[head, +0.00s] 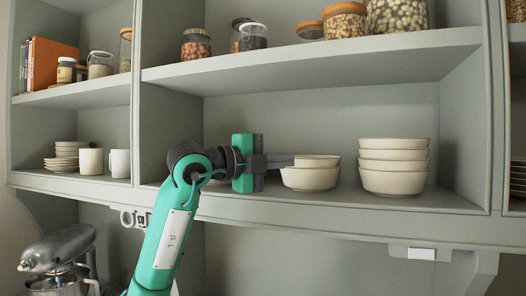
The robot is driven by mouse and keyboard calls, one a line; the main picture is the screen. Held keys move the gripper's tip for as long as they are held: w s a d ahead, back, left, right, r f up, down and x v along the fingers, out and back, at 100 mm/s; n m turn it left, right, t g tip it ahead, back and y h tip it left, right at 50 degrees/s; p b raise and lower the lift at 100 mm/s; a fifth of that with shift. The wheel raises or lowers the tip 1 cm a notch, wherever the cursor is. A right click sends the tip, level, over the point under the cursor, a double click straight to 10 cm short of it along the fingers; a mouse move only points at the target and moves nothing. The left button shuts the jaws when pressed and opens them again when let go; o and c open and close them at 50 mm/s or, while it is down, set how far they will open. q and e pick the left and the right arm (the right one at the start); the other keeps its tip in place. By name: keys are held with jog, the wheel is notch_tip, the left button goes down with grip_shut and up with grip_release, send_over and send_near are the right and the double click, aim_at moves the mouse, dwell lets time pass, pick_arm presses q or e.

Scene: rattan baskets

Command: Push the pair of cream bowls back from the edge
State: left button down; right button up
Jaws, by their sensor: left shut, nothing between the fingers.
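The pair of cream bowls (310,178) is a short nested stack near the front edge of the lower middle shelf. My left arm comes up from below, and my left gripper (283,161) points right at the left side of the pair, at the height of the upper bowl. Its fingers are shut with nothing between them. The fingertips are at or very close to the upper bowl's left side; I cannot tell whether they touch. My right gripper is not in view.
A taller stack of cream bowls (393,168) stands just right of the pair, with a narrow gap. Shelf space behind the pair looks clear. The upper shelf (300,68) with jars overhangs. White mugs (91,161) and plates (66,155) stand left, beyond a divider.

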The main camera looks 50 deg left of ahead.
pick_arm(q)
jog(key=shift+w+a, duration=0.4)
jog(key=shift+w, duration=0.05)
jog(key=shift+w+a+p, duration=0.25)
jog(key=shift+p, duration=0.05)
jog(key=shift+w+a, duration=0.15)
jog(key=shift+w, duration=0.15)
jog(key=shift+s, duration=0.1)
jog(key=w+a, duration=0.1)
jog(key=w, duration=0.1)
jog(key=shift+w+a, duration=0.35)
jog(key=shift+a, duration=0.05)
jog(key=shift+f, duration=0.1)
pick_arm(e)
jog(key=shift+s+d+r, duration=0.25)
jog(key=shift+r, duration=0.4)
